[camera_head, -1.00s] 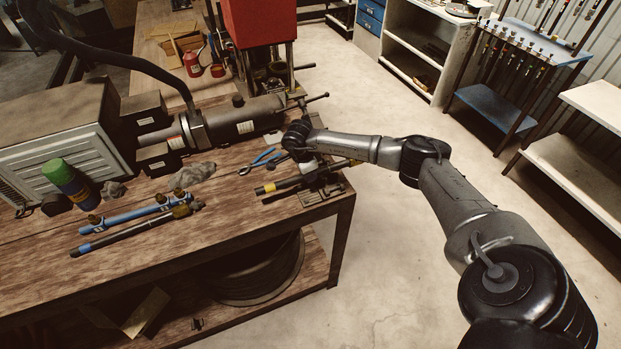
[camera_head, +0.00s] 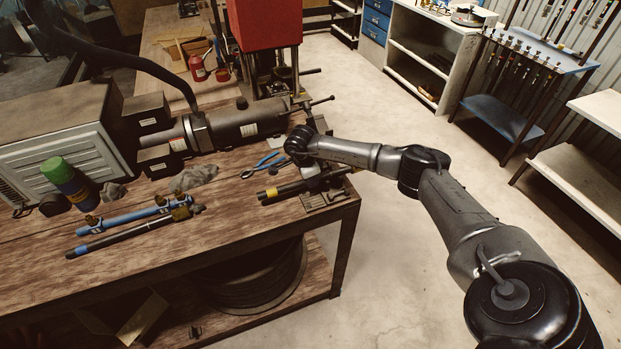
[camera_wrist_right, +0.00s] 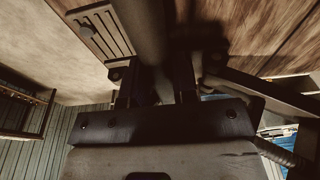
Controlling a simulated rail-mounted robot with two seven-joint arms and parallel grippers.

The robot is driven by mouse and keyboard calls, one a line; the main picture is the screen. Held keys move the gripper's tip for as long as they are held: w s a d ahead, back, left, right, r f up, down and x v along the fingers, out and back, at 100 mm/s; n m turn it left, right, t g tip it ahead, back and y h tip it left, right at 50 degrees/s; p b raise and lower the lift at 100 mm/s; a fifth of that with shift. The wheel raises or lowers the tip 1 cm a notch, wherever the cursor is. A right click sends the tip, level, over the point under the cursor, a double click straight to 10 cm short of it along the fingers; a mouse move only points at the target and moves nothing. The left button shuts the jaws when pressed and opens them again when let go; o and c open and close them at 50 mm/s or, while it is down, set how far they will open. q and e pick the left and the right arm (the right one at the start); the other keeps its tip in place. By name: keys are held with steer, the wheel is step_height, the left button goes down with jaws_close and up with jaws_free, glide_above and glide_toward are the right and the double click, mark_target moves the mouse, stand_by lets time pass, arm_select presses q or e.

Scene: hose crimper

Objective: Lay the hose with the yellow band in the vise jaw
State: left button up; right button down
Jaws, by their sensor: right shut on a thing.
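The black hose with the yellow band (camera_head: 285,190) lies low over the right front part of the workbench, its banded end pointing left. Its right part runs over the vise (camera_head: 325,201) at the bench corner. I cannot tell whether it rests in the jaw. My right gripper (camera_head: 311,174) is shut on the hose from above; the wrist mostly hides the grip. In the right wrist view, the dark hose (camera_wrist_right: 149,35) runs between the fingers (camera_wrist_right: 155,88), beside a slotted metal plate (camera_wrist_right: 101,32). My left gripper is out of view.
Blue-handled pliers (camera_head: 266,163) lie just behind the hose. Two other hoses, one blue (camera_head: 124,216) and one black with a blue band (camera_head: 125,237), lie at the left. A grey cylindrical machine (camera_head: 235,125) stands behind. Bare bench (camera_head: 225,222) separates the hoses.

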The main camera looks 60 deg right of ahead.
stand_by(0.3)
steer(key=shift+f, duration=0.1)
stand_by(0.4)
steer(key=c, duration=1.1)
jaws_free()
steer(key=shift+o, duration=1.4)
steer(key=shift+f, duration=0.1)
step_height(320, 180, up, 14)
steer(key=w+a, duration=0.1)
steer(key=a, duration=0.1)
steer(key=shift+w+f, duration=0.15)
steer(key=shift+w, duration=0.15)
